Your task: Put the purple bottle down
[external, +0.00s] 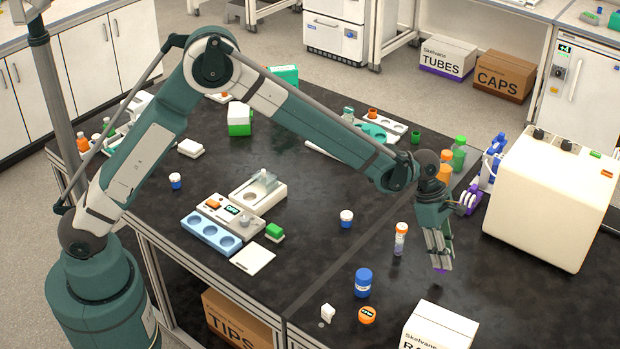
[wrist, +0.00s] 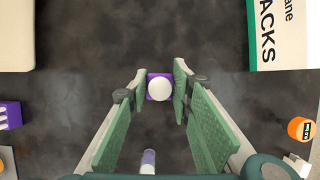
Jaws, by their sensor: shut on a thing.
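The purple bottle (wrist: 151,92) has a white round cap and a square purple body. In the wrist view it sits between my fingertips, seen from above. My gripper (wrist: 160,86) is shut on it.
A large cream machine (external: 550,190) stands right of my gripper and a white box (external: 440,328) in front. A purple item (external: 468,198) is behind. An orange-capped vial (external: 400,240), blue bottle (external: 363,283) and orange-topped jar (external: 367,315) stand left. Bench beyond the fingertips (wrist: 150,35) is clear.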

